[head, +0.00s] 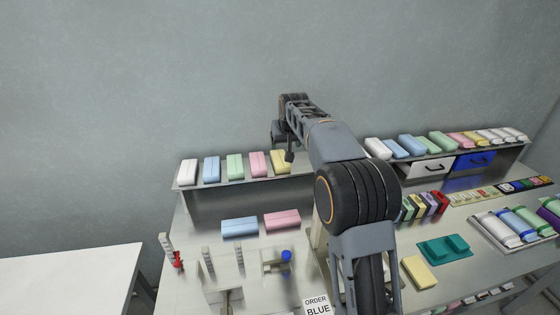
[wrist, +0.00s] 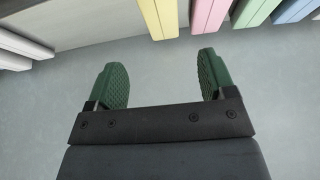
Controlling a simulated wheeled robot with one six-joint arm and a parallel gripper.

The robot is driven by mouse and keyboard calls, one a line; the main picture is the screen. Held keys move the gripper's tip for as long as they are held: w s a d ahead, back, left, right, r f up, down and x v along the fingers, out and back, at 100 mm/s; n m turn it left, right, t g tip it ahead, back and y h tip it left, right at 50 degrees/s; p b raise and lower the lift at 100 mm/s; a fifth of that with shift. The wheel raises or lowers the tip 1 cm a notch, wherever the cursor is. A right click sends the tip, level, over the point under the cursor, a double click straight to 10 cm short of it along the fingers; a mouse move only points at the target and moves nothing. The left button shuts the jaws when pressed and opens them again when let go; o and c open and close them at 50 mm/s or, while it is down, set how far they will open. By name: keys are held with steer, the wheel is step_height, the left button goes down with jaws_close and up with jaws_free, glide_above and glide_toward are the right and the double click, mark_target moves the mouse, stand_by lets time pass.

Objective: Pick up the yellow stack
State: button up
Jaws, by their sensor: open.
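The yellow stack (head: 281,161) sits on the raised back shelf in the head view, at the right end of a row with pink, green, blue and white stacks; my arm hides part of it. In the wrist view a yellow stack (wrist: 158,17) shows at the top edge, beyond and between my green fingertips. My gripper (wrist: 162,66) is open and empty, with the fingers wide apart and touching nothing that I can see. In the head view my arm hides most of the gripper.
A pink stack (head: 259,163) stands beside the yellow one. Blue (head: 239,228) and pink (head: 282,220) stacks lie on the table below. More stacks (head: 440,142) line the right shelf. A teal tray (head: 443,249) and a yellow block (head: 418,272) lie at right.

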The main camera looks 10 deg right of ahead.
steer(key=w+f, duration=0.2)
steer(key=w, duration=0.1)
steer(key=p, duration=0.1)
glide_toward(280, 158)
steer(key=x, duration=0.3)
steer(key=shift+f, duration=0.2)
steer(key=shift+p+x, duration=1.05)
steer(key=shift+x, duration=2)
steer(key=shift+c, duration=0.4)
steer(key=c, duration=0.6)
